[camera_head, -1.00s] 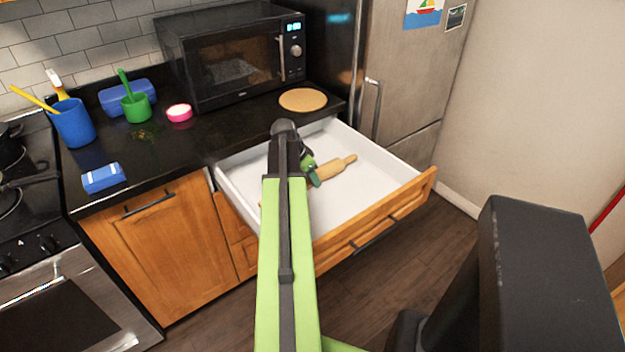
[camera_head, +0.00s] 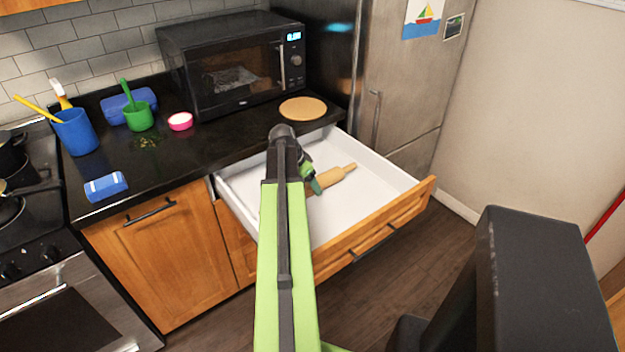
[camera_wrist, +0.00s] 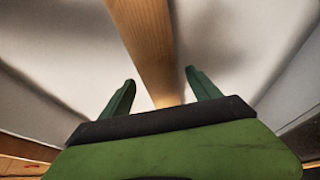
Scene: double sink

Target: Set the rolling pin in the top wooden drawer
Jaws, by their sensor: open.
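The rolling pin (camera_head: 335,177) is light wood and lies on the white floor of the open top drawer (camera_head: 412,201), which has a wooden front. My gripper (camera_head: 311,180) is inside the drawer, low over the pin; my arm hides the pin's left part. In the wrist view, the pin (camera_wrist: 146,40) runs lengthwise from the top edge down between the two green fingers of my gripper (camera_wrist: 154,78). The fingers are open, with a visible gap on each side of the pin.
The black counter (camera_head: 196,151) stands behind the drawer, with a microwave (camera_head: 235,72), a round board (camera_head: 303,108), a pink bowl (camera_head: 180,121) and blue and green containers. A steel fridge (camera_head: 400,90) is behind the drawer's right side. The rest of the drawer floor is bare.

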